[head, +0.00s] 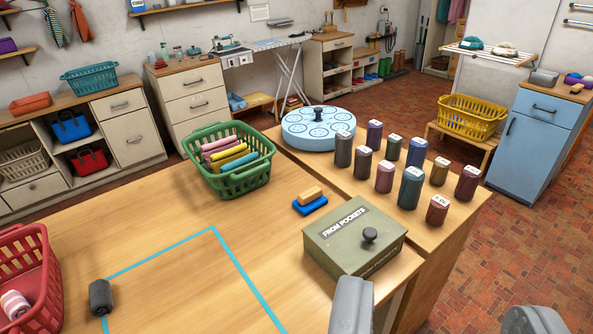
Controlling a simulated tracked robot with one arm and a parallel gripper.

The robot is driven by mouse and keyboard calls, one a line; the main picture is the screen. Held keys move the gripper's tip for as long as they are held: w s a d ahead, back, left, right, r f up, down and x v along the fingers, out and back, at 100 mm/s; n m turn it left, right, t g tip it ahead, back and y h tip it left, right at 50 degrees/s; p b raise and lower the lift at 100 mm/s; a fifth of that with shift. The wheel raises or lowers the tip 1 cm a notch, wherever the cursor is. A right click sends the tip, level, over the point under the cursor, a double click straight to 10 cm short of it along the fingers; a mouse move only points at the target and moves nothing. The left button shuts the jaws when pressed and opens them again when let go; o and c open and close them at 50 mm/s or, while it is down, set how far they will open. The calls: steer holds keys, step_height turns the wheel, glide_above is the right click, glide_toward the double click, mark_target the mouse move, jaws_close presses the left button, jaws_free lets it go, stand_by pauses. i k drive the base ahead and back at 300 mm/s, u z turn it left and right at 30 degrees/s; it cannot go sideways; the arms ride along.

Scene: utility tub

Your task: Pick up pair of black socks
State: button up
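A dark grey to black rolled bundle, which looks like the pair of black socks (101,297), lies on the wooden table at the lower left. It sits by the corner of the blue tape outline (213,229), close to the red basket (50,290). My gripper (438,312) shows at the bottom right as two grey fingers set wide apart. It is open, with nothing seen between the fingers. It is far to the right of the socks, near the table's right edge and the green box (355,236).
A pink-striped roll (15,304) lies in the red basket. A green basket (227,172) holds coloured rolls. A sponge and blue block (310,202), a round blue lidded container (318,130) and several labelled cylinders (411,187) stand farther right. The taped area is clear.

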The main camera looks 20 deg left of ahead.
mark_target(101, 299)
steer(key=u, duration=0.3)
steer(key=i, duration=0.65)
steer(key=u, duration=0.3)
steer(key=k, duration=0.9)
steer(key=u, duration=0.15)
steer(key=i, duration=0.9)
steer(key=z, duration=0.1)
